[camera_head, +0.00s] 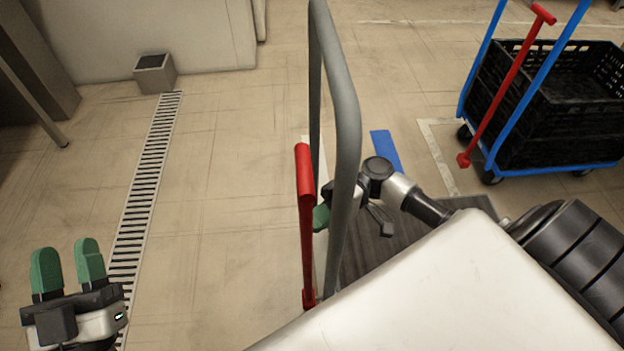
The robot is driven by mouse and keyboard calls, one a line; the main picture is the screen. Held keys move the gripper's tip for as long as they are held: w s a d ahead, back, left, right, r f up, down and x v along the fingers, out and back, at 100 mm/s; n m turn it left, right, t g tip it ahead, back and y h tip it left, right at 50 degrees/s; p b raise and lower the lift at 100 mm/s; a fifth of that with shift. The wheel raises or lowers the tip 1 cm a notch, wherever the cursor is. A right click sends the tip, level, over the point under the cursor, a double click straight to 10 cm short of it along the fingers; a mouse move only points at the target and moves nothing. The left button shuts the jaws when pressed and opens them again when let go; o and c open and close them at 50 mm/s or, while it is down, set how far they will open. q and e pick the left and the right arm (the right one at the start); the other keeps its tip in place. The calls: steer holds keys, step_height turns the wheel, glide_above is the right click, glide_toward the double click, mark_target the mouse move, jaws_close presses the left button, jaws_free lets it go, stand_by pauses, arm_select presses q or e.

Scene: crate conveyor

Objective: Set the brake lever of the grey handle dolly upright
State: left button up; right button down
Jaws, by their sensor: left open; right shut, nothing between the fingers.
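The grey handle (345,110) of the dolly rises as a tall tube loop in the middle of the head view. Its red brake lever (306,235) stands beside the handle's left side, near vertical in the picture and roughly parallel to the handle. My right gripper (321,217) is shut with nothing in it, just right of the lever and partly hidden behind the handle tube. I cannot tell whether it touches the lever. My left gripper (68,262) is open and empty at the lower left, well away from the dolly.
A blue-handled dolly (545,80) with a black crate (580,135) and a slanting red lever (508,85) stands at the upper right. A floor drain (148,170) runs along the left. A grey box (155,74) sits by the wall. The floor between drain and handle is clear.

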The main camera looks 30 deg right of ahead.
arm_select(q)
steer(key=shift+w+f, duration=0.1)
steer(key=shift+f, duration=0.05)
arm_select(e)
steer(key=shift+s+a+f+g, duration=0.1)
steer(key=shift+s+a+g, duration=0.15)
steer(key=shift+s+g, duration=0.1)
arm_select(q)
steer(key=shift+w+a+f+g+y+p, duration=0.15)
steer(key=shift+f+g+y+p, duration=0.1)
steer(key=shift+f+g, duration=0.25)
steer(key=shift+w+a+f+g+y+p, duration=0.1)
steer(key=shift+f+g+y, duration=0.15)
steer(key=shift+f+g, duration=0.2)
arm_select(e)
steer(key=w+d, duration=0.2)
steer(key=d, duration=0.9)
steer(key=shift+s, duration=0.1)
